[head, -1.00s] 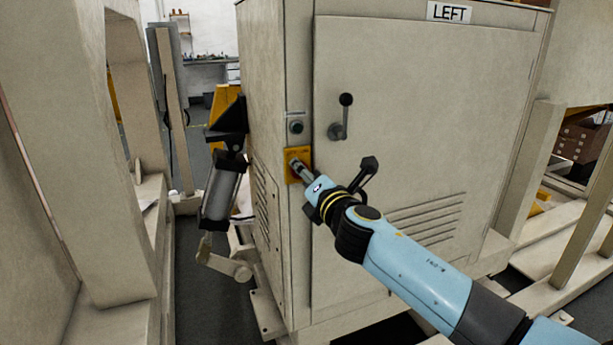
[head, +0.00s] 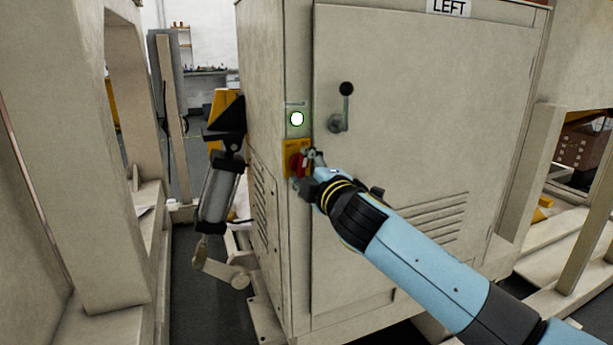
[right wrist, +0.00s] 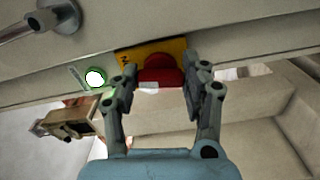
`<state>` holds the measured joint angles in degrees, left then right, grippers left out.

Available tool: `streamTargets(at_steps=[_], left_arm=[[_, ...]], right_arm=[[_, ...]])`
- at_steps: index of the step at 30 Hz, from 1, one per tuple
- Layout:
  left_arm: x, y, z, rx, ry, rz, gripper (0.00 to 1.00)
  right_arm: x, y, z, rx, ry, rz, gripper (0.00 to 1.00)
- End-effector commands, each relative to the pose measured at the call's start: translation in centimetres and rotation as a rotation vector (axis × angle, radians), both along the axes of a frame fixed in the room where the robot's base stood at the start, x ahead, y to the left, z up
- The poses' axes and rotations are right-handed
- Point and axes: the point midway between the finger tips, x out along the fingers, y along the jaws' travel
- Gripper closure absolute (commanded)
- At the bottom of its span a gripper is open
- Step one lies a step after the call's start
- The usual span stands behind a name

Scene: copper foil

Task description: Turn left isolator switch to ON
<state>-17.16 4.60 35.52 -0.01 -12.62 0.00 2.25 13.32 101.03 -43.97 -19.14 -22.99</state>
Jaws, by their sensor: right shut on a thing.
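The left isolator switch has a red knob (head: 296,163) on a yellow plate (head: 291,146), on the narrow edge of the cabinet (head: 400,60) labelled LEFT (head: 449,7). My right gripper (head: 304,168) is at the knob. In the right wrist view the red knob (right wrist: 160,70) sits between the two fingers of my right gripper (right wrist: 161,77), which are shut on it. A round indicator light (head: 297,119) above the switch glows white with a green rim; it also shows in the right wrist view (right wrist: 96,78). My left gripper is not in view.
A door handle with a black ball (head: 345,89) sticks out right of the light. A grey cylinder (head: 220,190) with black ends stands left of the cabinet. Beige frame beams (head: 120,260) rise at the left, with a gap of dark floor between.

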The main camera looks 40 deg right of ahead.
Motion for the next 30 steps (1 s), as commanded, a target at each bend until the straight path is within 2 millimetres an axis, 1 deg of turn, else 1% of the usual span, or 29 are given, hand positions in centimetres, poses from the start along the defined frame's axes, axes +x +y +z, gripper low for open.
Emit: streamTargets(at_steps=[1,9,15,21,30], left_arm=[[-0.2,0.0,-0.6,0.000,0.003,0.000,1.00],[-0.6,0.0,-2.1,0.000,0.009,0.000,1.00],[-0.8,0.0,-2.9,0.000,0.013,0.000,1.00],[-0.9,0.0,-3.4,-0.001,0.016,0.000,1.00],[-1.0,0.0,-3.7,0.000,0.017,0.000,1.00]], right_arm=[[0.0,0.0,-0.5,0.044,-0.007,0.000,0.87],[0.0,0.0,-0.6,0.283,-0.063,-0.001,0.87],[0.0,0.0,-0.6,0.425,-0.097,-0.002,0.87],[0.0,0.1,-0.7,0.525,-0.120,-0.003,0.87],[0.0,0.1,-0.6,0.591,-0.136,-0.004,0.87]])
